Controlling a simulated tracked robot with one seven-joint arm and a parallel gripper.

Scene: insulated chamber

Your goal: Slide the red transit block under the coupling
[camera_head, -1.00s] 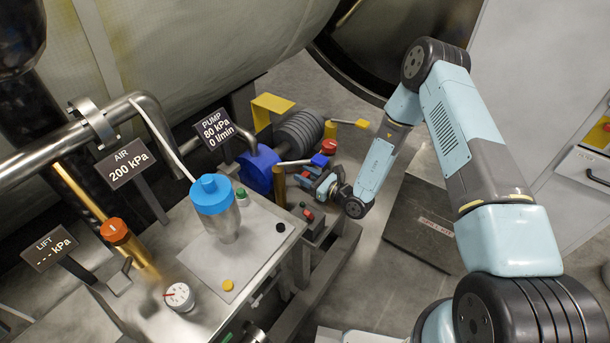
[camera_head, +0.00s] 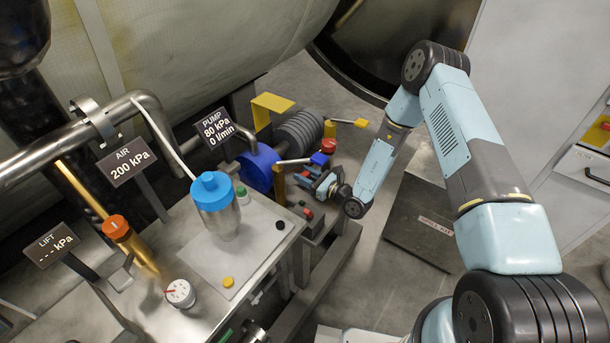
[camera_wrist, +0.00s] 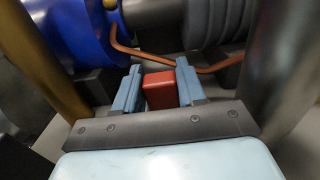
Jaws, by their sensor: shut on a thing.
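The red transit block (camera_wrist: 160,90) shows in the wrist view between the two blue-grey fingers of my gripper (camera_wrist: 158,88). My gripper is shut on it, with a finger on either side. In the head view my gripper (camera_head: 320,183) is low beside the blue pump (camera_head: 256,168); the block cannot be made out there. In the wrist view the shaft area between the blue pump body (camera_wrist: 60,35) and the ribbed grey motor (camera_wrist: 215,30) lies just beyond the block. The coupling is not clearly distinguishable there, and the gap under it is partly hidden.
A brown-orange cable or rod (camera_wrist: 150,55) crosses just beyond the fingers. A brass post (camera_wrist: 40,60) stands at left and a dark post (camera_wrist: 285,65) at right. In the head view, a bench (camera_head: 205,285) with a blue-capped bottle (camera_head: 215,205) is left; a dark floor plate (camera_head: 425,215) lies right.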

